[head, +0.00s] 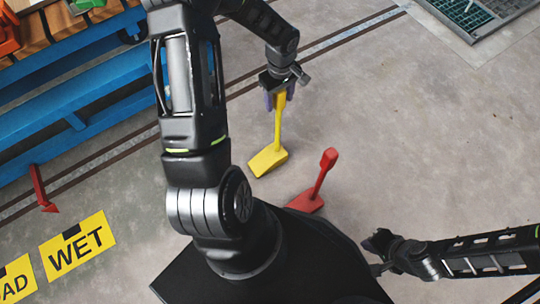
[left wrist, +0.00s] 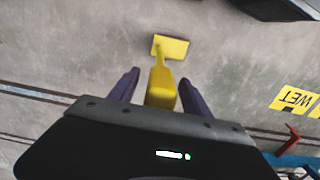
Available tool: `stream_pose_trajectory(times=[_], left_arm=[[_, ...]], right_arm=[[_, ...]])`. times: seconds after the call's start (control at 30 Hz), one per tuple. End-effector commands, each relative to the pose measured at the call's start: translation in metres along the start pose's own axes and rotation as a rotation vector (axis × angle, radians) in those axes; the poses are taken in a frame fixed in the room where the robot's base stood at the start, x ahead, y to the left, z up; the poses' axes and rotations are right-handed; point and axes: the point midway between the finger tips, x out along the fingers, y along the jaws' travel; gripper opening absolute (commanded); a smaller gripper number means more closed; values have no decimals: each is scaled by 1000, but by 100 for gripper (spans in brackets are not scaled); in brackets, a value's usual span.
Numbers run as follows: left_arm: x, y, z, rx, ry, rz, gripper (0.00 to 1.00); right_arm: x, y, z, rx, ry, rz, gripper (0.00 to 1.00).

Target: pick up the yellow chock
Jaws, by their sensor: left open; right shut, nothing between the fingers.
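The yellow chock (head: 268,160) rests on the floor in the head view, its wedge low and its handle rising to my left gripper (head: 277,95). In the left wrist view the chock's handle (left wrist: 161,88) stands between the two purple fingers of my left gripper (left wrist: 160,85), with its wedge beyond. The fingers are open, with gaps on both sides of the handle. The handle's top end is partly hidden by the gripper in the head view. My right gripper (head: 375,244) is shut and empty at the lower right, away from the chock.
A red chock (head: 316,183) with a raised handle stands close to the right of the yellow one, beside my base. Another red chock (head: 42,190) is at the left by a blue rack (head: 75,122). Yellow WET sign (head: 77,246) lies lower left.

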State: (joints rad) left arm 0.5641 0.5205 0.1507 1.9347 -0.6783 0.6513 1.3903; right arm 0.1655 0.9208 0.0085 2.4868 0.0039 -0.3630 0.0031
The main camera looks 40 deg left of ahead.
Motion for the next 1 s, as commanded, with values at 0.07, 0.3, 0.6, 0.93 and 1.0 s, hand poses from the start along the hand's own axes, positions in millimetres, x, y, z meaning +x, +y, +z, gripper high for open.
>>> stream_pose_trajectory(times=[0.07, 0.3, 0.6, 0.93, 1.0], left_arm=[[11, 0, 0, 1, -1, -1, 56], [12, 0, 0, 1, 0, 1, 56], [12, 0, 0, 1, 0, 1, 56], [12, 0, 0, 1, 0, 0, 39], [12, 0, 0, 1, 0, 0, 33]], right_arm=[[4, 2, -1, 2, 3, 1, 0], [4, 2, -2, 2, 4, 2, 0], [4, 2, -2, 2, 4, 1, 0], [4, 2, -1, 2, 4, 1, 0], [4, 2, -1, 2, 4, 1, 0]])
